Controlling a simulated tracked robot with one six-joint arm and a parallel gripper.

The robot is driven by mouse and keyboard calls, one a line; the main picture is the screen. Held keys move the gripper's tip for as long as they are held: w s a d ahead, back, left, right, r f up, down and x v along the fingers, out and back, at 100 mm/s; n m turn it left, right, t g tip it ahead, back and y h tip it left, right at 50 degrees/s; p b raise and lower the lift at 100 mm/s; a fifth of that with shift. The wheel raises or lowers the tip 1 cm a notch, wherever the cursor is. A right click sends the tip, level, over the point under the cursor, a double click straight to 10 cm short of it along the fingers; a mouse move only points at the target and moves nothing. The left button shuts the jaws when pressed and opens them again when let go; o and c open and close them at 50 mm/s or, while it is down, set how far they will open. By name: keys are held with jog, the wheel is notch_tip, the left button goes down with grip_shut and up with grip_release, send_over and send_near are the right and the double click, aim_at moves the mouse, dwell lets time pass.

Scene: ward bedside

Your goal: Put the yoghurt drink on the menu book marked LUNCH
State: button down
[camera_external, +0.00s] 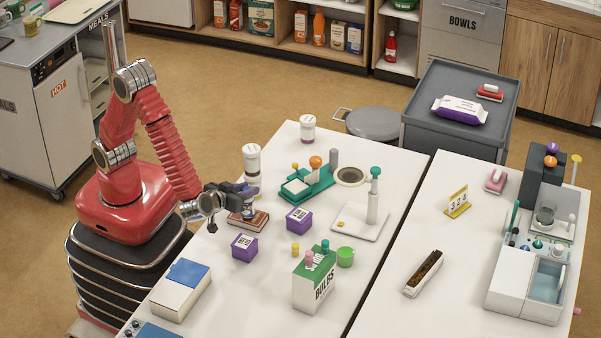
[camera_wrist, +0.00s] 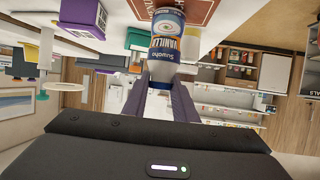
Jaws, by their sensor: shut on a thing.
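My gripper (camera_external: 240,196) is shut on the yoghurt drink, a small bottle with a blue, white and yellow label (camera_wrist: 166,48). In the external view the yoghurt drink (camera_external: 248,210) is partly hidden by my gripper. It is over a red-brown menu book (camera_external: 253,224) lying flat near the left edge of the table. The wrist view shows the bottle's far end against the book's red-brown cover (camera_wrist: 200,10). The cover carries pale lettering and a border, but I cannot read the word. I cannot tell whether the bottle touches the book.
Two purple boxes (camera_external: 299,220) (camera_external: 244,247) stand right of and in front of the book. A white jar (camera_external: 252,163) stands behind my gripper. A green and white carton (camera_external: 315,284) and a blue-and-white box (camera_external: 182,290) are nearer the front.

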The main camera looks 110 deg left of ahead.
jog(key=shift+f, duration=0.15)
jog(key=c, duration=1.4)
grip_release()
jog(key=shift+c, duration=0.2)
jog(key=shift+d, duration=0.2)
jog(key=v, duration=1.1)
jog(key=shift+d, duration=0.3)
jog(key=shift+s, duration=0.15)
